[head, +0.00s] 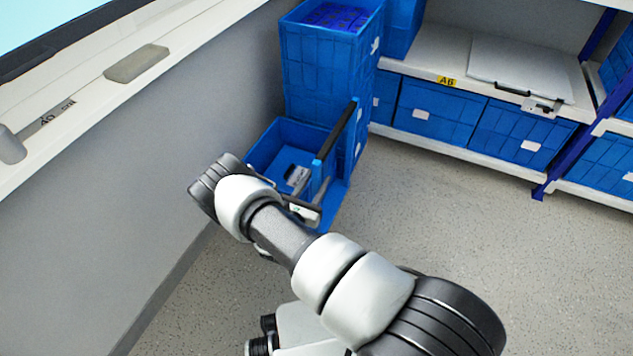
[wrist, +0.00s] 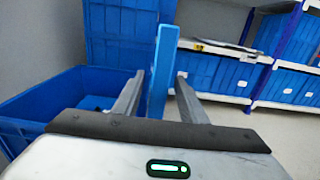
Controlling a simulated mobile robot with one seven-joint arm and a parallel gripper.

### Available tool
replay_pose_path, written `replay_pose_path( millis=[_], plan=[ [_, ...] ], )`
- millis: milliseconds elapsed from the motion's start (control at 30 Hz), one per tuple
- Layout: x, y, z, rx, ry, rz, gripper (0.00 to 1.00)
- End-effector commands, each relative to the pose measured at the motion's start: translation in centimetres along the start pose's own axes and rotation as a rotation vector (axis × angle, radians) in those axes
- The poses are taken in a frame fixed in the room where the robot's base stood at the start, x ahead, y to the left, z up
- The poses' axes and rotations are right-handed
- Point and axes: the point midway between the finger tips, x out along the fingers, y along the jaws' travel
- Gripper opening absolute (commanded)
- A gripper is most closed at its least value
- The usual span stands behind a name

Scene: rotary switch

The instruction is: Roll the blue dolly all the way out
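The blue dolly (head: 338,206) stands on the floor near the grey wall in the head view. Its upright handle has blue posts and a black crossbar (head: 337,132). A blue bin (head: 262,151) stands by the handle, partly hidden by my arm. My gripper (head: 312,185) is at the near end of the handle. In the wrist view, the handle's blue end (wrist: 160,70) stands upright between the two fingers of my gripper (wrist: 161,76). The fingers are apart, one on each side, with a small gap seen on both sides. Most of the dolly's base is hidden.
A tall stack of blue bins (head: 322,65) rises behind the dolly. A shelf (head: 440,151) with blue bins stands at the back right. The grey wall (head: 150,190) runs close on the left. The floor (head: 460,215) to the right is clear.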

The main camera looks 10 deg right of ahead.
Motion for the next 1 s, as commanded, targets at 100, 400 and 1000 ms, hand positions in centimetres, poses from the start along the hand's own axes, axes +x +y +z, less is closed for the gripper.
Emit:
replay_pose_path(
  millis=[100,400,1000],
  plan=[
    [0.54,0.05,0.01,0.001,0.000,0.001,0.38],
    [0.60,0.05,0.03,0.001,0.000,0.001,0.32],
    [-0.13,-0.75,0.10,-0.002,0.001,0.000,0.00]
  ],
)
